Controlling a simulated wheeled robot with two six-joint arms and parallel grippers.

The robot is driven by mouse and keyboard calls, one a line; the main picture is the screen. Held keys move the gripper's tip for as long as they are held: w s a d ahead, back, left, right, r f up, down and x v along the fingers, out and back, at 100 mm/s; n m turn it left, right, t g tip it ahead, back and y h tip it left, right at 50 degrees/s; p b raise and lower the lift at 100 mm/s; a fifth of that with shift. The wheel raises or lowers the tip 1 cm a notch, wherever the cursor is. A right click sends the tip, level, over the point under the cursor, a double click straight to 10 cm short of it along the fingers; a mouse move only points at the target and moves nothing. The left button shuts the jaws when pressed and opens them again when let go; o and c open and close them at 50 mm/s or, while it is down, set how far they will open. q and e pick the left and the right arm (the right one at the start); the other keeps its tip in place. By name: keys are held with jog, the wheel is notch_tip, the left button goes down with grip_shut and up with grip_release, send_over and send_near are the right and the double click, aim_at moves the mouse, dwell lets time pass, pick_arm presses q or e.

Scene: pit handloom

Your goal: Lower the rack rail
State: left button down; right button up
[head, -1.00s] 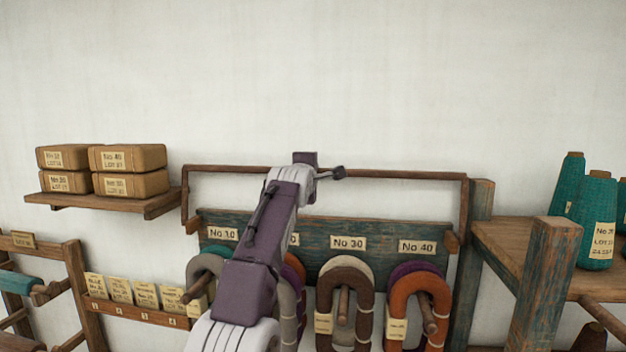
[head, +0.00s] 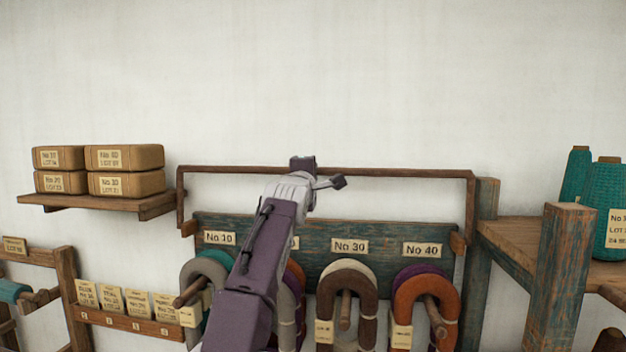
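The rack rail (head: 400,171) is a thin brown bar with a downward arm at each end. It stands raised above the blue-green rack board (head: 380,262), against the white wall. My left gripper (head: 320,174) is at the middle of the rail, in front of it in the picture. Its two dark fingertips are spread apart, one at the rail's upper side and one a little lower to the right. I cannot tell whether it touches the rail. My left arm hides part of the board and some hanks. My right gripper is not in view.
Grey, brown and orange yarn hanks (head: 425,300) hang on pegs under the board. A shelf of wrapped packages (head: 125,158) is at the left. A wooden post (head: 562,280) and a shelf with teal cones (head: 606,185) are at the right. The wall above is clear.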

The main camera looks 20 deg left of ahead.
pick_arm(q)
jog(key=shift+s+d+r+b, duration=0.15)
jog(key=shift+s+b, duration=0.2)
jog(key=shift+s, duration=0.25)
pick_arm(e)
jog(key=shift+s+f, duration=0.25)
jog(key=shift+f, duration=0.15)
